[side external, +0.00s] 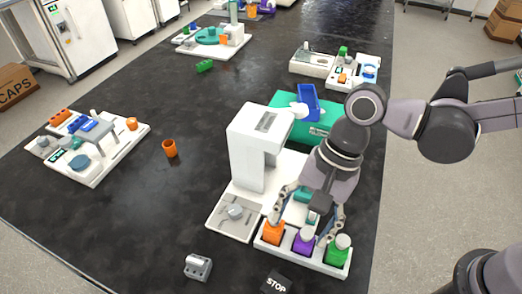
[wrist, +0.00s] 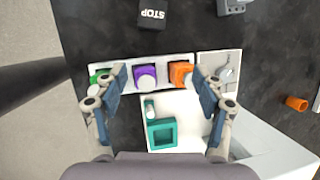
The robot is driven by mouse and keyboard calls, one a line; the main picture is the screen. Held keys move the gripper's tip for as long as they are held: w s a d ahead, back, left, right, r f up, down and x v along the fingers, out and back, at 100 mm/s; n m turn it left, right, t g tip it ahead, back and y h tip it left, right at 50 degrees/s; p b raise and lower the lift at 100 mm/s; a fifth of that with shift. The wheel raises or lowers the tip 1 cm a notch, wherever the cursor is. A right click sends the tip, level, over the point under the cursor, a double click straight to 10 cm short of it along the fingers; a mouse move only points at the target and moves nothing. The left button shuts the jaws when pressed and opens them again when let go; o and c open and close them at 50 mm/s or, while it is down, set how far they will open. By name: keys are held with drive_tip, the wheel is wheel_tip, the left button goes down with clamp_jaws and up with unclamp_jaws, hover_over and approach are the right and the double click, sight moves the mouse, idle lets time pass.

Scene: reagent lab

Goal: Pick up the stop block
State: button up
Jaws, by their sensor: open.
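The stop block (side external: 276,284) is a small black block with white "STOP" lettering, lying on the dark bench at the bottom edge of the side view, partly cut off. It also shows at the top of the wrist view (wrist: 152,14), upside down. My gripper (side external: 307,217) is open and points down over the white tray holding the orange, purple and green bottles. In the wrist view my gripper (wrist: 160,85) has its fingers wide apart, with the bottles between and beyond them. The stop block is beyond the tray, apart from my fingers.
The bottle tray (side external: 262,245) stands between my gripper and the stop block. A grey metal block (side external: 198,267) lies left of the stop block. A white machine (side external: 250,150) rises beside my gripper. Bench around the stop block is clear.

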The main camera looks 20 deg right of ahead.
sight(277, 284)
drive_tip(key=shift+m+g, duration=0.6)
drive_tip(key=shift+m, duration=0.1)
drive_tip(key=shift+s+a+r+x, duration=0.2)
drive_tip(key=shift+s+a+x, duration=0.2)
drive_tip(key=shift+x, duration=1.9)
drive_tip(key=shift+s+a+r+x, duration=0.25)
drive_tip(key=shift+s+a+x, duration=0.1)
drive_tip(key=shift+x, duration=1.95)
drive_tip(key=shift+s+a+r+x, duration=0.2)
drive_tip(key=shift+s+a+x, duration=0.15)
drive_tip(key=shift+x, duration=1.95)
drive_tip(key=c, duration=1.5)
